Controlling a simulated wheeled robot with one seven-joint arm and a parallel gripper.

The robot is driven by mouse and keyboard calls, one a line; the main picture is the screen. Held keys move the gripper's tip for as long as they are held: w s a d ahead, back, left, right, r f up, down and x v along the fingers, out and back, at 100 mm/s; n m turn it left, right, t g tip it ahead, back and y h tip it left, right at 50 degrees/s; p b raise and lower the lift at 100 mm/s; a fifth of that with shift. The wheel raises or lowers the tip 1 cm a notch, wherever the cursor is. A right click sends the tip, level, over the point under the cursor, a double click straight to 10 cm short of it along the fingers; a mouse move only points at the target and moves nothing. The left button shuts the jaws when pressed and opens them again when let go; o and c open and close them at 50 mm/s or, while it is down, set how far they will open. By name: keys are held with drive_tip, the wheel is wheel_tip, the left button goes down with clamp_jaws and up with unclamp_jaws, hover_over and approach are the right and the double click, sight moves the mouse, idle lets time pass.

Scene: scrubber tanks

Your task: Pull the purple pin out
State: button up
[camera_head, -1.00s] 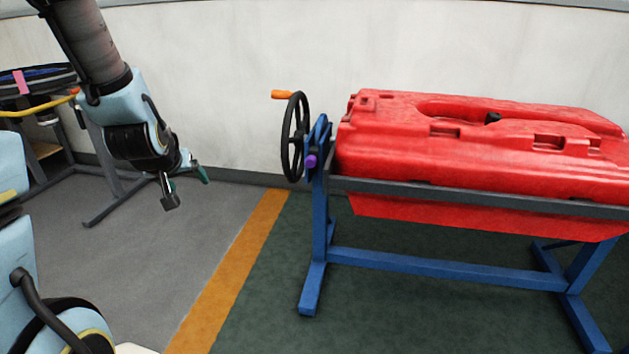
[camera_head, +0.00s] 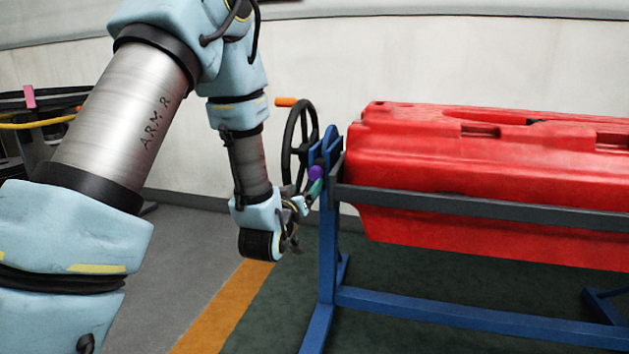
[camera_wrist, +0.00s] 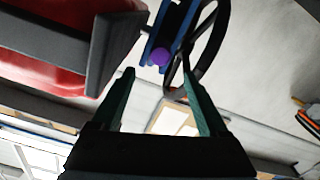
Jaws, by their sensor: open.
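The purple pin (camera_head: 315,173) shows as a small round knob on the upper end of the blue stand (camera_head: 327,260), beside the black handwheel (camera_head: 289,150). In the wrist view the purple pin (camera_wrist: 160,56) lies ahead of my open jaws, between their lines and nearer the middle of the gap, with the blue bracket behind it. My gripper (camera_head: 305,206) is open and empty, just below and left of the pin in the head view. In the wrist view my gripper's green fingers (camera_wrist: 158,78) appear short of the pin. I cannot tell the exact distance.
A large red tank (camera_head: 470,170) lies in a grey-railed cradle (camera_head: 450,203) to the right of the pin. The handwheel has an orange handle (camera_head: 287,102). An orange floor stripe (camera_head: 222,310) runs left of the stand. Another frame with a pink tag (camera_head: 29,97) stands far left.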

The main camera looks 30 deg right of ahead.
sight(314, 175)
drive_tip(key=x, duration=0.8)
drive_tip(key=shift+w+d, duration=0.3)
drive_tip(key=shift+c, duration=0.2)
clamp_jaws()
idle(0.8)
